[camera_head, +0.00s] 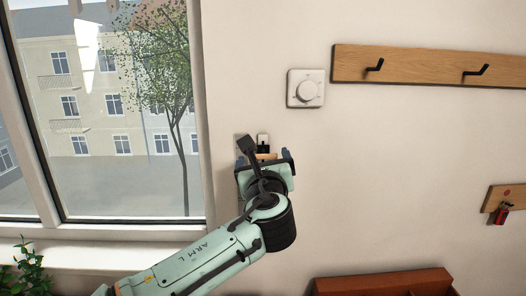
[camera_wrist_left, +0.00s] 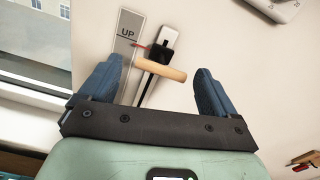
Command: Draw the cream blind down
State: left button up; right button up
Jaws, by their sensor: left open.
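The cream blind itself does not show; the visible window (camera_head: 150,205) is uncovered. On the wall right of the window is a small white fixture (camera_head: 263,138) with a black part and a wooden bar handle (camera_wrist_left: 168,72). Beside it is a grey plate (camera_wrist_left: 126,40) marked "UP", with a thin red pointer at it. My left gripper (camera_head: 265,155) is in front of this fixture. In the left wrist view its blue fingers (camera_wrist_left: 157,72) are open, one on each side of the wooden handle, with gaps showing. My right gripper is not in view.
A white dial (camera_head: 306,89) is on the wall above right, with a wooden hook rail (camera_head: 430,68) beyond it. A small board (camera_head: 503,196) with a red item hangs at right. A reddish-brown box (camera_head: 385,284) and a plant (camera_head: 30,272) are below.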

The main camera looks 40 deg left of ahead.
aim_at(263, 158)
pick_arm(q)
jog(key=shift+x, duration=1.65)
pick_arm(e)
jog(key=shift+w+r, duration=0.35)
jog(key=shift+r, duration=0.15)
pick_arm(q)
jog(key=c, duration=1.3)
notch_tip(263, 158, down, 8)
jog(key=b, duration=0.5)
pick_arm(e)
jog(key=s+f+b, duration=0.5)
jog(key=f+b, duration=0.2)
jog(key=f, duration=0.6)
pick_arm(q)
jog(key=shift+f+b, duration=5.35)
jog(key=shift+f, duration=5.95)
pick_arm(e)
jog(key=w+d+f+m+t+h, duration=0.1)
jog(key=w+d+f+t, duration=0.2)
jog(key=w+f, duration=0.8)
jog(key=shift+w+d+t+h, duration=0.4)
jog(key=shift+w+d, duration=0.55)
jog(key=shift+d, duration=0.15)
